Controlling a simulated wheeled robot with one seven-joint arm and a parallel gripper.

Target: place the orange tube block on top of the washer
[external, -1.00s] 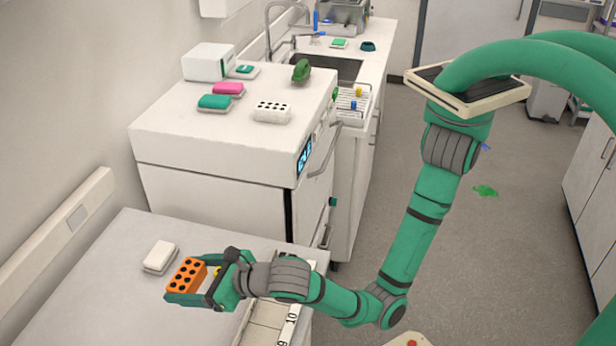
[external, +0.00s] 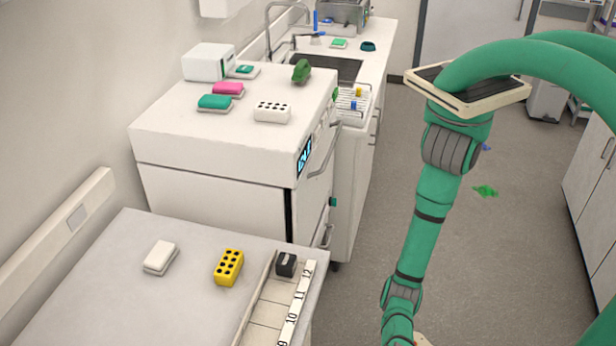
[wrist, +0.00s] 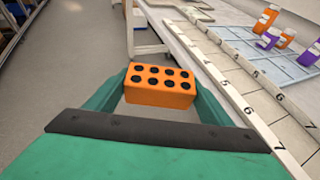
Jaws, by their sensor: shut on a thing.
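The orange tube block (wrist: 160,88), with dark round holes in its top, is held between the two fingers of my gripper (wrist: 158,96) in the wrist view. My gripper is shut on it, and the block is roughly level over the floor beside a bench. My gripper and the orange block are out of the external view. The washer (external: 215,165) is the large white machine in the external view, with a blue display and a handle on its front.
A yellow tube block (external: 228,267) and a white item (external: 161,257) stand on the low bench (external: 110,300). A numbered rack (external: 270,310) lies along the bench edge. A white box (external: 208,62) is at the washer's back left. Its front top is clear.

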